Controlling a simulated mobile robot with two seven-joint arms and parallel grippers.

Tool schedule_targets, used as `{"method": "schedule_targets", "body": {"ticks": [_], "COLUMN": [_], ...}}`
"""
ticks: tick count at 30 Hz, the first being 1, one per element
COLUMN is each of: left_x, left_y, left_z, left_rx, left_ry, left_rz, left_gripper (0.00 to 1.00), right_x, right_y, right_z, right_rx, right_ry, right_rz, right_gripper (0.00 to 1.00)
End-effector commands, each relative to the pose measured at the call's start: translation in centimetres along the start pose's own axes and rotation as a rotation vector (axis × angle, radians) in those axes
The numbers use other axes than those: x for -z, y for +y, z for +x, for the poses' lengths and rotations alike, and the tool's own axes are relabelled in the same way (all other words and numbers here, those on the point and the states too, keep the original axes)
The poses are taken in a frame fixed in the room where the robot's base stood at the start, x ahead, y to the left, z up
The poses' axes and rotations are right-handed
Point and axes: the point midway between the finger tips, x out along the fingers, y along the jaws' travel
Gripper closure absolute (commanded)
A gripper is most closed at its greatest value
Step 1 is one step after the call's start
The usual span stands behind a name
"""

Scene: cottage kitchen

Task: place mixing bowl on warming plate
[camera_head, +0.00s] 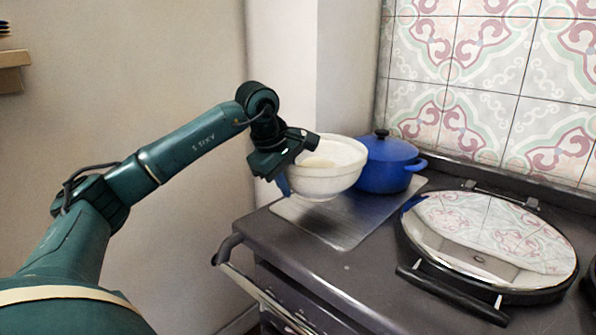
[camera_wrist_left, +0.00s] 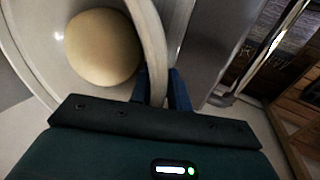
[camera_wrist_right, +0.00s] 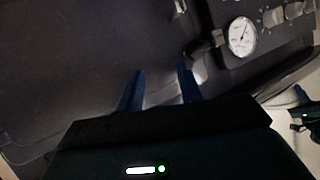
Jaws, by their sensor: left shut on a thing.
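The white mixing bowl (camera_head: 325,180) is upright or nearly so at the near left end of the stove, over the flat silver warming plate (camera_head: 345,232). I cannot tell whether its base touches the plate. My left gripper (camera_head: 287,180) is shut on the bowl's left rim. In the left wrist view the rim (camera_wrist_left: 152,45) runs between its blue fingers, and a round tan mass (camera_wrist_left: 103,47) shows inside the bowl. My right gripper (camera_wrist_right: 160,85) shows only in the right wrist view, open and empty, in front of a dark surface.
A lidded blue pot (camera_head: 388,168) stands on the back of the warming plate, close behind the bowl on its right. A round shiny hob lid (camera_head: 490,240) with a black handle is to the right. A rail (camera_head: 265,295) runs along the stove's front. The wall rises behind.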

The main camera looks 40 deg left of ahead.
Motion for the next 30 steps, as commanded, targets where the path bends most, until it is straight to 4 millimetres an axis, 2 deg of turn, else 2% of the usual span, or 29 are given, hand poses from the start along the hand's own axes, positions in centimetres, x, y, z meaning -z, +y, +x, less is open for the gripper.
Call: {"method": "schedule_targets", "body": {"ticks": [8,15,27,28,30], "left_x": [0.1,0.1,0.0,0.0,0.0], "left_y": [-0.3,-1.3,-1.5,-1.9,-1.9], "left_z": [1.1,3.7,4.2,4.5,4.5], "left_rx": [-0.017,-0.017,-0.019,-0.001,-0.001], "left_ry": [0.001,0.001,0.000,0.000,0.000], "left_rz": [-0.001,-0.001,-0.001,-0.001,-0.001], "left_gripper": [1.00,1.00,1.00,0.80,0.74], "right_x": [0.0,0.1,0.1,0.1,0.2], "right_y": [0.1,0.2,0.3,0.3,0.3], "right_z": [-0.2,-0.5,-0.5,-0.5,-0.5], "right_rx": [-0.004,-0.007,-0.008,-0.008,-0.008], "right_ry": [0.003,0.012,0.018,0.019,0.019], "right_rz": [-0.002,-0.004,-0.005,-0.005,-0.006], "right_gripper": [0.64,0.64,0.64,0.64,0.64]}}
